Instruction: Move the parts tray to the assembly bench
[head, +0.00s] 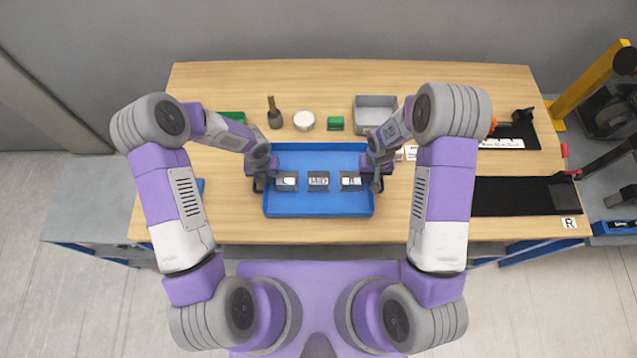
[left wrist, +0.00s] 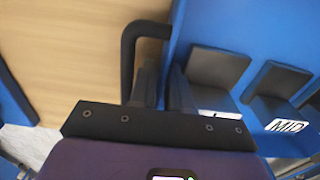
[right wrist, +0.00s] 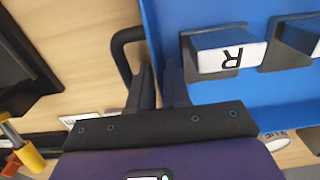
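The parts tray (head: 318,206) is a shallow blue tray on a wooden-topped bench (head: 350,72), in front of my body. It holds a row of three dark holders with white labels; one reads MID (left wrist: 287,124) and one reads R (right wrist: 228,58). My left gripper (head: 259,184) is at the tray's left side.
Behind the tray stand a dark pot with a handle (head: 274,114), a white round item (head: 304,120), a green block (head: 335,123) and a grey bin (head: 376,102). A black mat (head: 515,196) lies at right. Yellow-framed equipment (head: 592,80) stands beyond the right edge.

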